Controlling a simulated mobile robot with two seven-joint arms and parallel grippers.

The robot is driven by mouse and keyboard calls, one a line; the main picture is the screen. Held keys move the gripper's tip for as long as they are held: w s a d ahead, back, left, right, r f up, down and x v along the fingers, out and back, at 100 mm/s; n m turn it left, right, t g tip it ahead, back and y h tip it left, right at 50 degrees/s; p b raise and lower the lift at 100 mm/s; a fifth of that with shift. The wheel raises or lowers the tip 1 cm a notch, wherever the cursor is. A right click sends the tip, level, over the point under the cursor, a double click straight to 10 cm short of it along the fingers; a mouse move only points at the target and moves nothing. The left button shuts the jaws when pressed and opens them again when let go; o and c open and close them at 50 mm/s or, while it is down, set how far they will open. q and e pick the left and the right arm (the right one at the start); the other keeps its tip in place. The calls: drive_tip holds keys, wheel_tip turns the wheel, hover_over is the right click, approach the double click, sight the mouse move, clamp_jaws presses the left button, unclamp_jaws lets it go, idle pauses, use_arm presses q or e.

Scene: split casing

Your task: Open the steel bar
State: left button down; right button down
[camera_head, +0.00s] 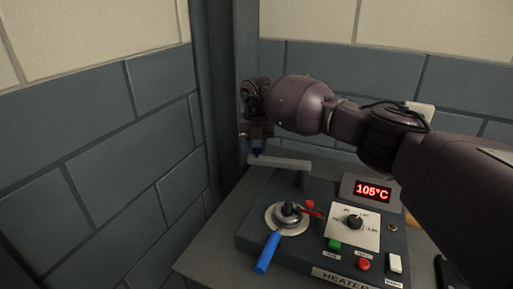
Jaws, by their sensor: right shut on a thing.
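The steel bar (282,163) is a flat grey bar behind the heater's control panel, running left to right. A small blue piece (257,152) shows at its left end, right under my right gripper. My right arm comes in from the right, and my right gripper (257,140) points down over that end, shut on the bar's blue end piece. The fingertips are small and dark, so the exact contact is hard to see. My left gripper is not in view.
The heater (255,222) carries a lever with a blue handle (267,252), a red pointer (311,208), a dial (353,222), a green button (334,244), a red button (364,264) and a display (374,191) reading 105°C. Block walls (110,150) close in behind and left.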

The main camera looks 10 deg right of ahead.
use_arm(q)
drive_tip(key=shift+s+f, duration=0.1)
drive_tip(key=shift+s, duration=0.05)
use_arm(e)
drive_tip(key=c, duration=1.2)
unclamp_jaws()
drive_tip(key=shift+c, duration=0.2)
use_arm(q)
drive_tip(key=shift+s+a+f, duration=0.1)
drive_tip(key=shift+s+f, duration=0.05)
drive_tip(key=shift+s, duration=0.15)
use_arm(e)
drive_tip(key=o, duration=0.4)
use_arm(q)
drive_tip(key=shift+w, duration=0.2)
use_arm(e)
wheel_tip(320, 180, up, 11)
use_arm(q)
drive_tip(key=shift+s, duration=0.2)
